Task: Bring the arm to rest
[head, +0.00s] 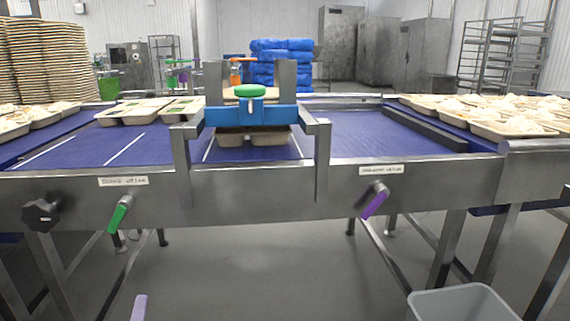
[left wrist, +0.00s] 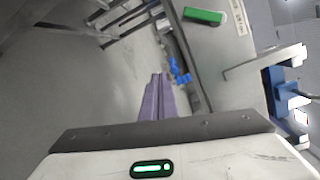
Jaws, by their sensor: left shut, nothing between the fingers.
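My left gripper (head: 140,307) shows only as a pale purple fingertip at the bottom edge of the head view, left of centre. It is in front of the conveyor (head: 250,197) and appears lower than its front rail. In the left wrist view my left gripper (left wrist: 158,85) has its two purple fingers together, with nothing between them. Grey floor and the conveyor's side show beyond them. My right gripper is in neither view.
The conveyor's front rail carries a green-handled lever (head: 120,214), a purple-handled lever (head: 374,203) and a black knob (head: 41,214). A blue-barred frame (head: 250,115) stands over the belt. Trays of rice (head: 500,118) lie at right. A grey bin (head: 463,303) stands at lower right.

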